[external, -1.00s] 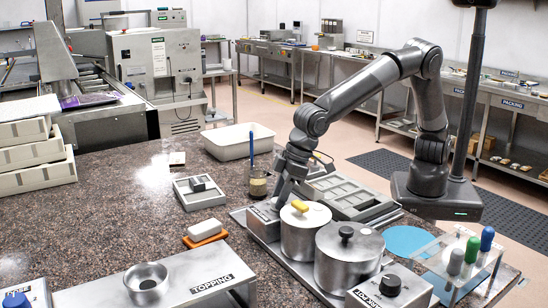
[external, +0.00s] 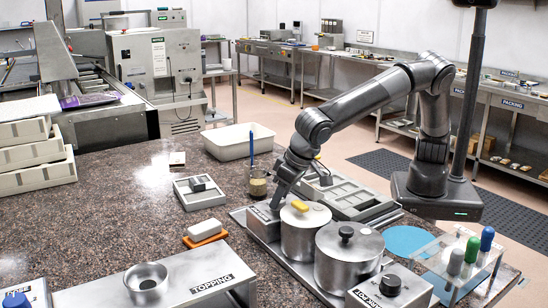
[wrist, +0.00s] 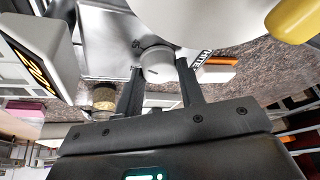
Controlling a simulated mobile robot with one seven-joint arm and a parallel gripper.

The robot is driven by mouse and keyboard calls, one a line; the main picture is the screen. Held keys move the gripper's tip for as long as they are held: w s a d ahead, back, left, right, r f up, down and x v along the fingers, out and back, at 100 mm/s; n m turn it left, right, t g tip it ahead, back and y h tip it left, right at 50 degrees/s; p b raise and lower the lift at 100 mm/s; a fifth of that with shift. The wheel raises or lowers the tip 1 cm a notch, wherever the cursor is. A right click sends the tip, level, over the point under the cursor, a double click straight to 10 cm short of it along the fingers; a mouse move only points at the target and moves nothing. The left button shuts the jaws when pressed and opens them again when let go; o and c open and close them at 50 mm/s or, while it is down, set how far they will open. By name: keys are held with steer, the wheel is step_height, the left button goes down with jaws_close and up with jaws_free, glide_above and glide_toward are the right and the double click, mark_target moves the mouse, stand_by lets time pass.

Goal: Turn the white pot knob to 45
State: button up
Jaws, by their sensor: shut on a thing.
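The white pot knob (wrist: 158,66) is a pale round knob with a thin dark line on its face, on a metal control box (wrist: 112,52). In the wrist view the two dark fingers of my gripper (wrist: 160,84) stand on either side of it, shut on it. In the external view my gripper (external: 276,203) reaches down to the box (external: 263,220) beside the lidded pot with the yellow handle (external: 300,232); the knob is hidden there. A display with orange characters (wrist: 32,78) shows tilted at the left of the wrist view; I cannot read its value.
A second pot with a black lid knob (external: 348,258) and the dark pot's control box (external: 388,288) stand to the right. A mould tray (external: 345,195) lies behind the pots. A small jar (external: 258,185) stands close to my gripper.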

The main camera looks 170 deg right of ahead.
stand_by(0.4)
steer(key=o, duration=1)
steer(key=v, duration=1)
steer(key=shift+r, duration=0.35)
steer(key=shift+w+a, duration=0.1)
steer(key=shift+a, duration=0.05)
